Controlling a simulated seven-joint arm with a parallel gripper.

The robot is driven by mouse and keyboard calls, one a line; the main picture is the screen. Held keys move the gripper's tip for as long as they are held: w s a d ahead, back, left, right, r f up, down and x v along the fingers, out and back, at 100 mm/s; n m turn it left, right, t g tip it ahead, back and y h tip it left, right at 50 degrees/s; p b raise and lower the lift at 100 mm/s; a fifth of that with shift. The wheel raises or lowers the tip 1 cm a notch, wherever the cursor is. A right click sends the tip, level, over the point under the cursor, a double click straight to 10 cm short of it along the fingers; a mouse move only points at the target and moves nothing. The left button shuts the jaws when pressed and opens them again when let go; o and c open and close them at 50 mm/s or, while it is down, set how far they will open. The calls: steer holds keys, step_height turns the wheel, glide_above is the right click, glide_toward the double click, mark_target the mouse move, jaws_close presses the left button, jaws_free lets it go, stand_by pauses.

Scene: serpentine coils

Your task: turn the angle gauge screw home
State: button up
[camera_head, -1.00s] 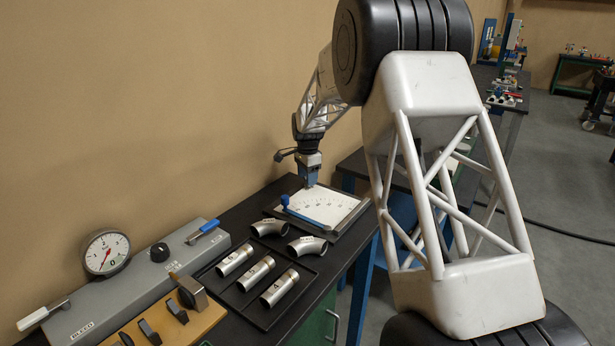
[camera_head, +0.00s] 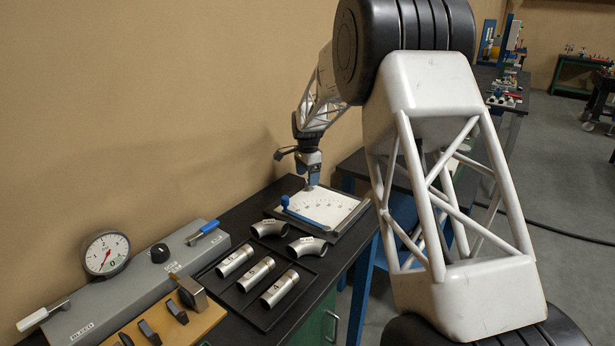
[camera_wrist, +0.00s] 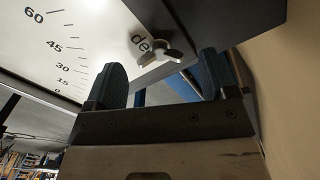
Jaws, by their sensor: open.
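The angle gauge is a white plate (camera_head: 335,208) with a printed degree scale and a blue arm (camera_head: 303,215) with a round knob, lying on the black bench. Its scale face fills the upper left of the wrist view (camera_wrist: 95,40). A metal wing screw (camera_wrist: 160,52) sits by the plate's edge, beside the letters "de". My gripper (camera_head: 311,183) points down over the back of the gauge. In the wrist view its fingers (camera_wrist: 161,64) are apart, with the screw seen between and slightly beyond the tips; no contact shows. In the head view the gripper hides the screw.
Two pipe elbows (camera_head: 268,228) and a black tray (camera_head: 258,307) with three numbered tubes lie in front of the gauge. A grey unit with a pressure dial (camera_head: 106,254) and a blue-handled lever stands left. The wall rises close behind the bench.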

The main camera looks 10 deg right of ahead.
steer(key=shift+r, duration=3.65)
steer(key=shift+s+r, duration=0.25)
steer(key=shift+s, duration=0.05)
steer(key=s+d+r+n+t, duration=0.1)
steer(key=s+r+n, duration=0.4)
steer(key=s, duration=1)
steer(key=s+d+r+n, duration=0.15)
steer(key=s+r, duration=0.45)
steer(key=s, duration=0.9)
steer(key=s+f+n, duration=0.3)
steer(key=s, duration=1.2)
steer(key=s+f+n+t, duration=0.1)
steer(key=s+f+n, duration=0.2)
steer(key=s, duration=1.2)
steer(key=shift+s+n+t, duration=0.25)
steer(key=shift+n+t, duration=0.05)
steer(key=shift+n, duration=0.35)
